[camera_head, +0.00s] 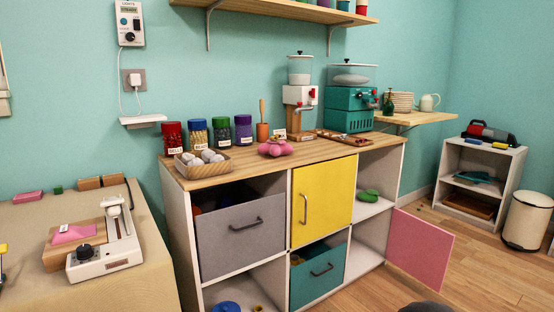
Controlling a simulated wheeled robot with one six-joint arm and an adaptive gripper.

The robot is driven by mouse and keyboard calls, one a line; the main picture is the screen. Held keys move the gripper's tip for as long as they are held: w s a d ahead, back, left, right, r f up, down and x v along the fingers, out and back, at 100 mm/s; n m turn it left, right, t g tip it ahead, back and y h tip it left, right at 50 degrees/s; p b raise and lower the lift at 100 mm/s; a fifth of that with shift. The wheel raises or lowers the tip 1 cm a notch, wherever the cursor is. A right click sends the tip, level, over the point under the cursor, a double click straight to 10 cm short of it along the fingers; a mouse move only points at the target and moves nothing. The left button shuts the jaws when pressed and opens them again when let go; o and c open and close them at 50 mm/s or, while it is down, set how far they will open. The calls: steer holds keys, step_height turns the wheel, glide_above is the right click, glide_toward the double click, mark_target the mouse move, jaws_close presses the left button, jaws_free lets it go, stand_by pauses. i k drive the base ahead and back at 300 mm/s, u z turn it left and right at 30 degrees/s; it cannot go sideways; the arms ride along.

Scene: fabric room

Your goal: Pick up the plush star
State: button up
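A pink, soft-looking lobed object (275,148), which looks like the plush star, lies on the wooden top (240,166) of the storage unit. It is near the middle of the top, in front of an orange holder and to the right of a basket. Nothing covers it from this side, though it is too small to make out every point of a star. My gripper is not in view.
A wooden basket (203,168) with grey round items stands left of it, several labelled jars (197,135) behind. Two dispensers (351,100) stand toward the back right. A pink cabinet door (420,248) hangs open at lower right. Floor shows beyond it.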

mark_target(268, 148)
steer(key=z, duration=0.15)
steer(key=i, duration=1.4)
steer(key=u, duration=0.4)
